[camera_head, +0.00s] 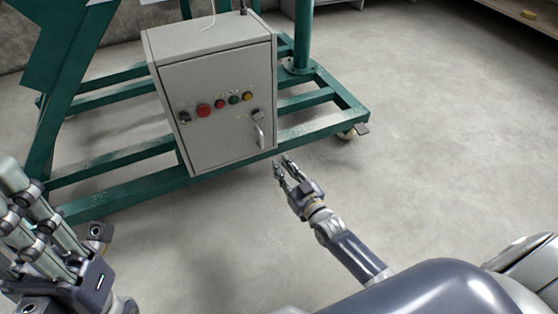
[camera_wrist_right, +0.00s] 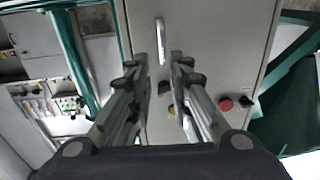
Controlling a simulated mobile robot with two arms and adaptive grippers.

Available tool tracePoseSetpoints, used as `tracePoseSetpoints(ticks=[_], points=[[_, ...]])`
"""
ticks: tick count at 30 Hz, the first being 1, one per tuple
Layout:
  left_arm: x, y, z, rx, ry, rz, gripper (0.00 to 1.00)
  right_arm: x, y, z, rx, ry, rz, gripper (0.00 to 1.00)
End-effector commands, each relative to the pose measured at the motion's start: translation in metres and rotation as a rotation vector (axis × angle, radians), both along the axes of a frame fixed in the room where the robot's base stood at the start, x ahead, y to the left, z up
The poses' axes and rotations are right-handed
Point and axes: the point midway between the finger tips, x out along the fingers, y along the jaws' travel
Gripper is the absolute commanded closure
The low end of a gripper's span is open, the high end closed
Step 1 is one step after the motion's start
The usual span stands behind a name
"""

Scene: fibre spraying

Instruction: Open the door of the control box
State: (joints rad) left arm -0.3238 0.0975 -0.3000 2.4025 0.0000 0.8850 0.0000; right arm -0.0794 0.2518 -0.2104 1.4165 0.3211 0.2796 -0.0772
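The grey control box (camera_head: 215,110) is mounted on a green frame, and its front door (camera_head: 218,136) looks shut. A metal handle (camera_head: 259,135) is at the door's lower right; it also shows in the right wrist view (camera_wrist_right: 160,40). My right gripper (camera_head: 283,163) is open and empty, just below and right of the handle in the head view. In the right wrist view its fingertips (camera_wrist_right: 159,62) are apart, with the handle ahead between them; no contact shows. My left gripper (camera_head: 12,190) is at the left edge, partly cut off, away from the box; its finger gap is unclear.
The door carries a red button (camera_head: 203,110) and several smaller knobs. The green frame (camera_head: 330,92) extends around and under the box, with a caster (camera_head: 346,134) at its right corner. The concrete floor (camera_head: 440,130) to the right is clear.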

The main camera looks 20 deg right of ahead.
Motion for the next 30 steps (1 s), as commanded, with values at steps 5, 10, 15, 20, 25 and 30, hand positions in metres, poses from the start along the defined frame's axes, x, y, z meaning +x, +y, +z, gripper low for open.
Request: tracePoseSetpoints(ticks=[5, 10, 15, 20, 25, 30], points=[[0.000, 0.000, 0.008, 0.000, 0.000, 0.000, 0.73, -0.013, -0.003, 0.001, 0.000, 0.001, 0.000, 0.81], [0.000, 0.000, 0.011, 0.000, 0.000, 0.000, 0.73, -0.019, -0.005, 0.001, 0.001, -0.002, 0.000, 0.81], [0.000, 0.000, 0.011, 0.000, 0.000, 0.000, 0.73, -0.020, -0.005, 0.001, 0.001, -0.002, 0.000, 0.81], [0.000, 0.000, 0.012, 0.000, 0.000, 0.000, 0.73, -0.020, -0.005, 0.001, 0.001, -0.001, 0.000, 0.81], [0.000, 0.000, 0.014, 0.000, 0.000, 0.000, 0.73, -0.020, -0.005, 0.001, 0.002, -0.001, 0.000, 0.81], [0.000, 0.000, 0.014, 0.000, 0.000, 0.000, 0.73, -0.020, -0.005, 0.001, 0.001, -0.001, 0.000, 0.81]])
